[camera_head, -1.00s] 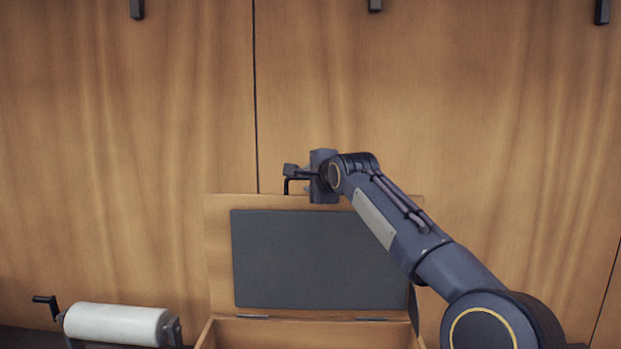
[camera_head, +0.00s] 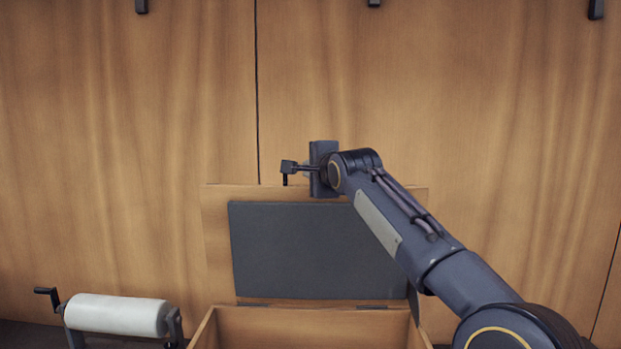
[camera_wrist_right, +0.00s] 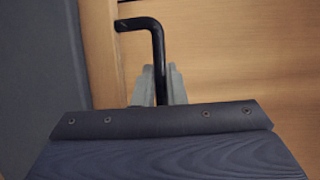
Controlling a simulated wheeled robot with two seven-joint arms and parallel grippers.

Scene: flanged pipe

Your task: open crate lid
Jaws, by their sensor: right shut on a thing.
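The wooden crate (camera_head: 312,326) stands low at the bottom centre of the head view. Its lid (camera_head: 216,240) is raised upright behind the opening, with a dark grey panel (camera_head: 300,250) on its inner face. A black bent handle (camera_wrist_right: 155,40) joins the lid's edge in the right wrist view. My right gripper (camera_head: 290,168) is at the lid's top edge. In the wrist view its grey fingers (camera_wrist_right: 160,85) are shut on the handle, partly hidden behind the gripper body. My left gripper is not in view.
A white roll (camera_head: 118,314) on a stand with a black crank (camera_head: 46,293) is left of the crate. A wooden panel wall (camera_head: 130,120) rises behind, with dark hooks along its top. Space above the lid is clear.

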